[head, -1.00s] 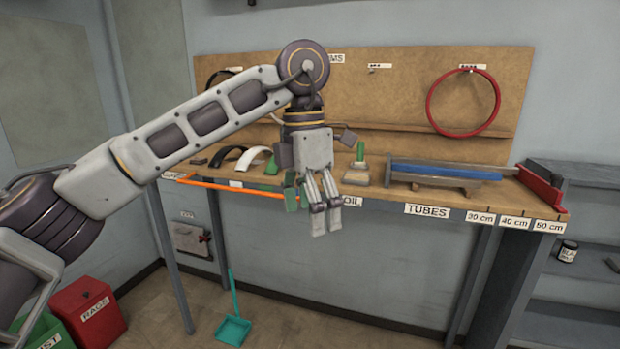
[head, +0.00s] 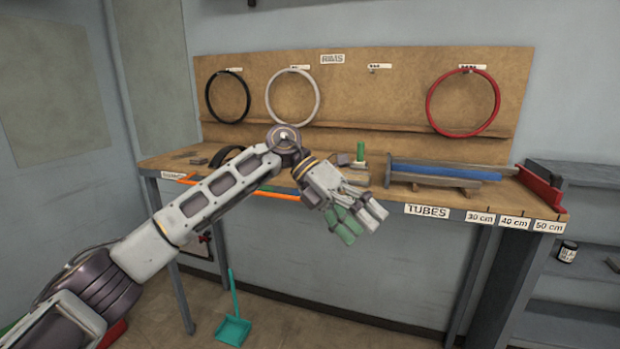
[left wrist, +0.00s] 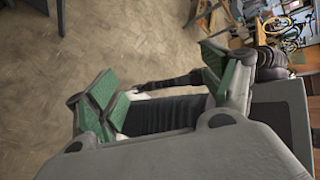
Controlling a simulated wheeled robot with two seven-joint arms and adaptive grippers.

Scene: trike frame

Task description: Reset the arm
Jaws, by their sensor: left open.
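My left arm comes in from the left in the head view and reaches toward the workbench. My left gripper (head: 360,221) is in front of the bench's front edge, left of the TUBES label. Its fingers point down and to the right. In the left wrist view its green-padded fingers (left wrist: 158,88) are spread apart with nothing between them. My right gripper is not in the head view.
The workbench (head: 420,197) carries a blue tube in a grey holder (head: 445,173) and a red end stop (head: 540,188). Black, white and red rims (head: 430,119) hang on the board. A teal dustpan (head: 234,330) stands on the floor. A shelf (head: 590,271) is at right.

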